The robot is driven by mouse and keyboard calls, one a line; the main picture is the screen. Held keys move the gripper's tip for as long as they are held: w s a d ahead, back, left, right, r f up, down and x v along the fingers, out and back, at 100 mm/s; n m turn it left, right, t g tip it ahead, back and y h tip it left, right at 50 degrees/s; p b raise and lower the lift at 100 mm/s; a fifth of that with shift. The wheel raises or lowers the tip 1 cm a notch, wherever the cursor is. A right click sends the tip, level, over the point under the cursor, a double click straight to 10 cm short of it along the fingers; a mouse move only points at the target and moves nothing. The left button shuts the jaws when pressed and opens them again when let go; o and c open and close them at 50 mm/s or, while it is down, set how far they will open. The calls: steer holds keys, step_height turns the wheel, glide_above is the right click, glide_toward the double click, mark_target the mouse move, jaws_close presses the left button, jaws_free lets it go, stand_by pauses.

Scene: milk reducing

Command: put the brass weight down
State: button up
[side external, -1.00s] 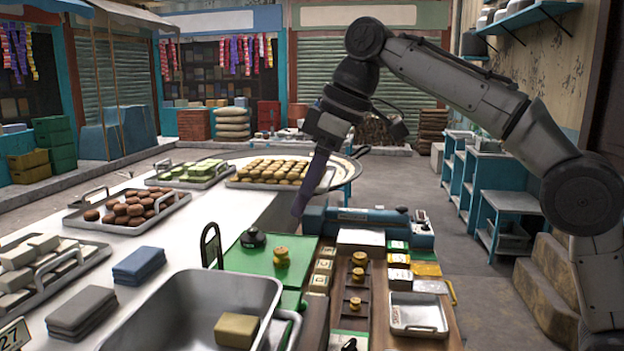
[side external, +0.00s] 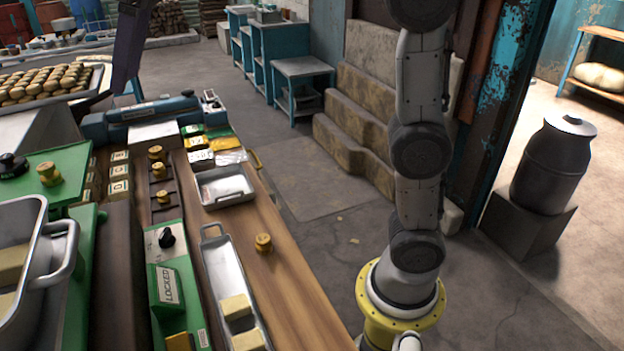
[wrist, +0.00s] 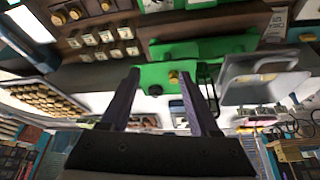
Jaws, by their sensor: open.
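A brass weight (side external: 49,174) stands upright on the green scale plate (side external: 75,160) at the left of the side view. In the wrist view the brass weight (wrist: 174,77) also shows on the green plate, seen between the fingers. My gripper (wrist: 159,74) is open, its two dark purple fingers apart with nothing between them. In the side view only part of my gripper (side external: 122,70) shows at the top, above and behind the weight and clear of it.
A black knob (side external: 12,165) sits beside the weight. Several other brass weights stand in a dark rack (side external: 163,196), and one brass weight (side external: 263,242) stands on the wooden bench. A metal pan (side external: 30,225) is close in front.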

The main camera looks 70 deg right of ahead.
steer(key=s+d+f+m, duration=0.2)
steer(key=s+d+f, duration=0.2)
steer(key=s+f, duration=0.3)
steer(key=s+d+f+m+t+h, duration=0.1)
steer(key=s+d+f+m, duration=0.1)
steer(key=s+f, duration=0.5)
steer(key=s+d+f+m+h, duration=0.1)
steer(key=s+d+f+m, duration=0.1)
steer(key=s+d+f, duration=0.3)
steer(key=s+f, duration=0.2)
steer(key=s, duration=0.2)
steer(key=shift+d+f, duration=0.25)
steer(key=shift+d, duration=0.05)
stand_by(0.8)
